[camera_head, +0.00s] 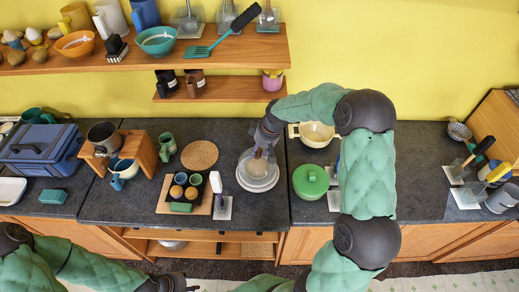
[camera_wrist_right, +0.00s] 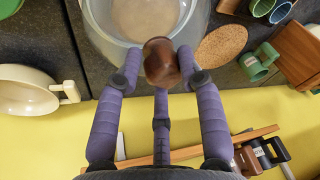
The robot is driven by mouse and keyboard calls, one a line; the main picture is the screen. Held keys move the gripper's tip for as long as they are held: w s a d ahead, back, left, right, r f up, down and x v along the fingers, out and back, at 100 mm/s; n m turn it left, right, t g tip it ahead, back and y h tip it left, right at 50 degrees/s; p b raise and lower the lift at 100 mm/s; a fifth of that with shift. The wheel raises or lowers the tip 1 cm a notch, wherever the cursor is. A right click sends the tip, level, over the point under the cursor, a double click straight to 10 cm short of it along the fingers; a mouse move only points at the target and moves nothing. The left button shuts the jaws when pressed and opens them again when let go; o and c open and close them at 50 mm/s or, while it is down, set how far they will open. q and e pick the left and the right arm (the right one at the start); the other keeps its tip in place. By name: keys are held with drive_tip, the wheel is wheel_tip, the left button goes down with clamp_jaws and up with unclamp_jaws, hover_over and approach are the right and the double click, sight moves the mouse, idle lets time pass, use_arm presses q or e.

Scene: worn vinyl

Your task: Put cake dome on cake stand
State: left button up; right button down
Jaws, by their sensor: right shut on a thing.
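The clear glass cake dome (camera_head: 256,168) has a brown round knob (camera_wrist_right: 161,62), which my right gripper (camera_wrist_right: 160,66) is shut on. In the head view my right gripper (camera_head: 266,142) comes down over the dome from behind. The pale round cake stand (camera_head: 259,187) shows below and through the glass on the dark counter. The dome overlaps the stand, but I cannot tell whether its rim touches it. In the wrist view the glass dome (camera_wrist_right: 103,38) spreads out beyond the knob. My left gripper (camera_head: 172,284) is low at the bottom edge, away from the counter; its fingers are unclear.
A green-lidded pot (camera_head: 310,180) and a cream pan (camera_head: 316,133) stand right of the dome. A white-handled utensil on a holder (camera_head: 221,207) and a tray of cups (camera_head: 172,201) are to the left. A cork trivet (camera_head: 199,155) lies behind. A shelf (camera_head: 236,51) hangs above.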

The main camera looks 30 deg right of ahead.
drive_tip(key=shift+f+b, duration=0.6)
idle(0.7)
drive_tip(key=c, duration=0.7)
unclamp_jaws()
drive_tip(key=shift+r, duration=0.15)
drive_tip(key=p+v, duration=0.4)
drive_tip(key=v, duration=0.3)
drive_tip(key=shift+r, duration=0.35)
idle(1.2)
drive_tip(key=shift+s+d, duration=0.1)
drive_tip(key=v, duration=1.2)
